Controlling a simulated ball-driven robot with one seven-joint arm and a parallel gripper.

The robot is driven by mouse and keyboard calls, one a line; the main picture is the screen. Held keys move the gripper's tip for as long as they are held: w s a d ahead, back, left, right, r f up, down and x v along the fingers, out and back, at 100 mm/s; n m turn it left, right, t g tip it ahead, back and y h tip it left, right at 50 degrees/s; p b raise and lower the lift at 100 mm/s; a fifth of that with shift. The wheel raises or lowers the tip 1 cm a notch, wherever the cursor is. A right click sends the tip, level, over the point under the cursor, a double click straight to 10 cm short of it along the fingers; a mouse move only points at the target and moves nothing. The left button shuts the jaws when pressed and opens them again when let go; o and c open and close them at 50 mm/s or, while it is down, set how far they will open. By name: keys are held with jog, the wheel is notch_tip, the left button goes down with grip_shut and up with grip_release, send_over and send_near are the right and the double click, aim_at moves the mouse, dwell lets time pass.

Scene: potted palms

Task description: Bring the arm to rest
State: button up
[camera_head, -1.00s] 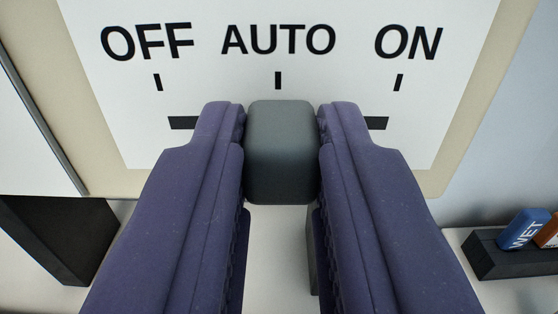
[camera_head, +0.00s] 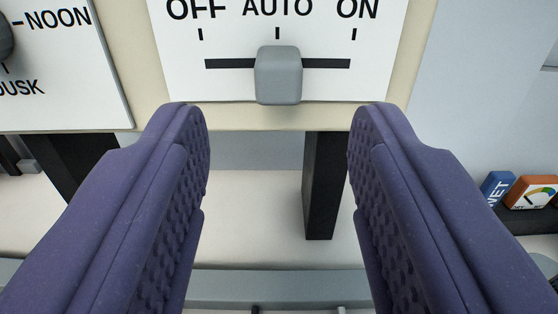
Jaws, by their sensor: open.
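My gripper (camera_head: 278,115) is open, its two purple padded fingers spread wide with nothing between them. A grey slider knob (camera_head: 278,76) sits on a black horizontal slot, under the AUTO mark, between OFF on the left and ON on the right. The knob is beyond the fingertips and apart from them. The white switch panel (camera_head: 200,83) has a beige border, and its top is cut off by the picture's edge.
At left is a second panel (camera_head: 65,95) with a dark knob and the words NOON and DUSK. A dark post (camera_head: 322,185) stands below the switch panel. At right are a blue block (camera_head: 497,187) reading WET and an orange block (camera_head: 530,191) with a dial.

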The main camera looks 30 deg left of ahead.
jog(key=shift+v, duration=0.85)
